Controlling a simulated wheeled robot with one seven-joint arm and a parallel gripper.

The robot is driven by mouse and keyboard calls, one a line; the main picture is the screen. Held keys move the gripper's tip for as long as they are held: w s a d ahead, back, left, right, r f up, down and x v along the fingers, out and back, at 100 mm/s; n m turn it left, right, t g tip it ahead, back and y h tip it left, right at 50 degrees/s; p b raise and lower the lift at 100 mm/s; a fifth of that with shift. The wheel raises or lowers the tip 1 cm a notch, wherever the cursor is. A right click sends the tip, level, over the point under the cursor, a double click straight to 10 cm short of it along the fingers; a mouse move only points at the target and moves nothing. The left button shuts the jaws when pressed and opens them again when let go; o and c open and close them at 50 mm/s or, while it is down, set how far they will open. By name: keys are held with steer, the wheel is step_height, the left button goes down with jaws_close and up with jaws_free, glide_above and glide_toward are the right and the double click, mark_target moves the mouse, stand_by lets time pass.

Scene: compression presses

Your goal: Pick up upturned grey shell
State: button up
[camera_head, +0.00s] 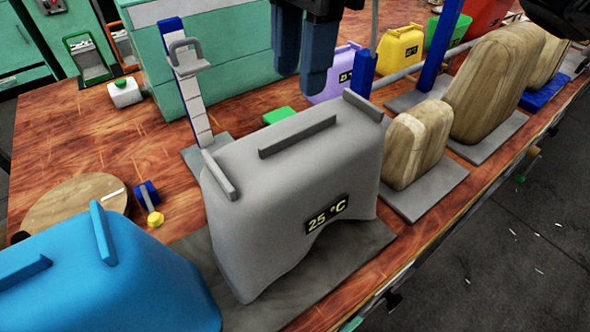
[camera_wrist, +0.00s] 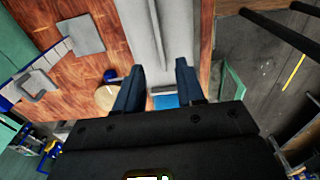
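The grey shell (camera_head: 295,185) stands on a dark grey plate (camera_head: 345,255) in the middle of the head view. It has a "25 °C" label on its front and raised ridges on top, one long ridge (camera_head: 297,136) in the middle. In the wrist view the grey shell (camera_wrist: 180,35) is seen close, beyond the fingertips, with a long ridge along it. My gripper (camera_head: 301,82) is above and behind the shell in the head view, apart from it, with its two blue fingers pointing down. In the wrist view the fingers (camera_wrist: 160,75) are spread with nothing between them.
A blue shell (camera_head: 130,275) stands at the front left. Wooden blocks (camera_head: 490,95) stand on grey plates to the right. A blue upright post with a bracket (camera_head: 188,70) rises behind the grey shell. A round wooden disc (camera_head: 75,200) lies at left.

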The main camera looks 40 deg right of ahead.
mark_target(307, 125)
steer(key=shift+d+r+h, duration=0.15)
steer(key=shift+d+h, duration=0.15)
steer(key=shift+d, duration=0.55)
step_height(307, 125, down, 8)
steer(key=shift+w+a+r, duration=0.15)
jaws_close()
stand_by(1.0)
